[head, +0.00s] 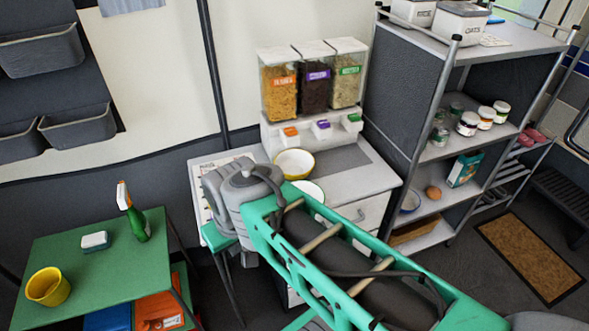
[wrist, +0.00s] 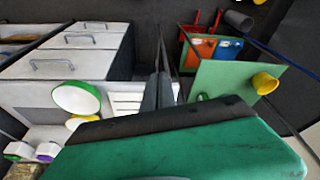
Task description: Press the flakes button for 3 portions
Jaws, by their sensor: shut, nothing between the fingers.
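The cereal dispenser (head: 300,128) stands on the white counter with three clear bins. The left bin (head: 280,92) holds golden flakes under an orange label; its text is too small to read surely. Below the bins are an orange button (head: 291,131), a purple button (head: 323,124) and a green button (head: 354,117). A yellow-and-white bowl (head: 295,162) stands in front of the dispenser. My gripper (wrist: 162,72) shows in the wrist view, shut and empty, apart from the buttons. The dispenser's lower edge shows at that view's lower left. In the head view I cannot make out the fingertips.
A second bowl (wrist: 76,96), white with a green rim, stands nearer on the counter, partly behind my arm in the head view. A green table (head: 95,262) at left holds a yellow cup (head: 48,287), spray bottle (head: 135,222) and sponge (head: 95,240). A shelf (head: 430,155) borders the counter's right.

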